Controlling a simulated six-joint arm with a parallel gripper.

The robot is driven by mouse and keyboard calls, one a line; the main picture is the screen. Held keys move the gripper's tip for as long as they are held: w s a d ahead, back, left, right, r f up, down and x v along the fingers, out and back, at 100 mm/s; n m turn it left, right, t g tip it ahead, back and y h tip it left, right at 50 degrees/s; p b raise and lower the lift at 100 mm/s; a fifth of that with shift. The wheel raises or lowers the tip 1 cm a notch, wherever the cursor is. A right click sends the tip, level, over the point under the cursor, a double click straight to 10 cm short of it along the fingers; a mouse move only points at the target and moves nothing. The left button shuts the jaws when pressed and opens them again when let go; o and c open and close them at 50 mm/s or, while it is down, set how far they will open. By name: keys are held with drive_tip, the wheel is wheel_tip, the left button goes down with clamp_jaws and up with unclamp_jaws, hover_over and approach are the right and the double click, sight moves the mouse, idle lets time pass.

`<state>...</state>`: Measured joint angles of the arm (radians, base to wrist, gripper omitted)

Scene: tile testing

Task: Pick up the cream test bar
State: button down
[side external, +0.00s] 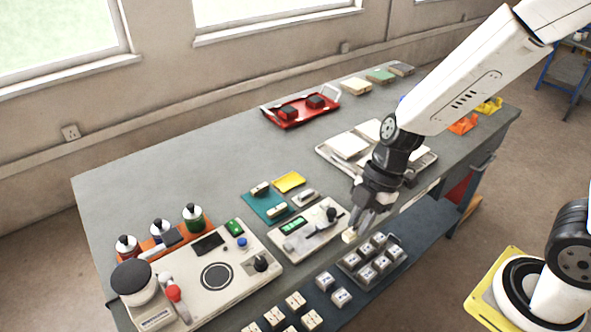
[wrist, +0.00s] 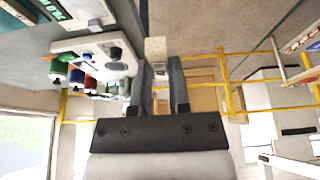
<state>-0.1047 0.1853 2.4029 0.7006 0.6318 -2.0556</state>
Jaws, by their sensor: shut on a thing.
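My gripper (side external: 359,222) is above the front edge of the bench, pointing down. It is shut on a small cream block, which looks like the cream test bar (side external: 349,237), at its fingertips. The wrist view also shows the cream bar (wrist: 156,47) between the two fingertips (wrist: 161,66). The fingers cover part of the bar, so its full length is hidden.
Below the gripper is a tray of several grey blocks (side external: 380,262), with loose cream-topped blocks (side external: 296,300) to the left. A cream instrument (side external: 322,228) and a larger machine (side external: 216,276) stand on the bench. A tray of pale tiles (side external: 330,160) lies behind.

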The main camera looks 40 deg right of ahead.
drive_tip(key=shift+s+d+r, duration=0.1)
drive_tip(key=shift+s+r, duration=0.1)
drive_tip(key=shift+s, duration=0.2)
drive_tip(key=shift+s+d+r, duration=0.1)
drive_tip(key=shift+s+r, duration=0.05)
drive_tip(key=shift+s, duration=0.25)
hover_over(288, 182)
drive_tip(key=d, duration=0.1)
drive_tip(key=shift+f, duration=3.6)
drive_tip(key=shift+f, duration=0.1)
drive_tip(key=shift+f, duration=3.05)
drive_tip(key=shift+f, duration=0.25)
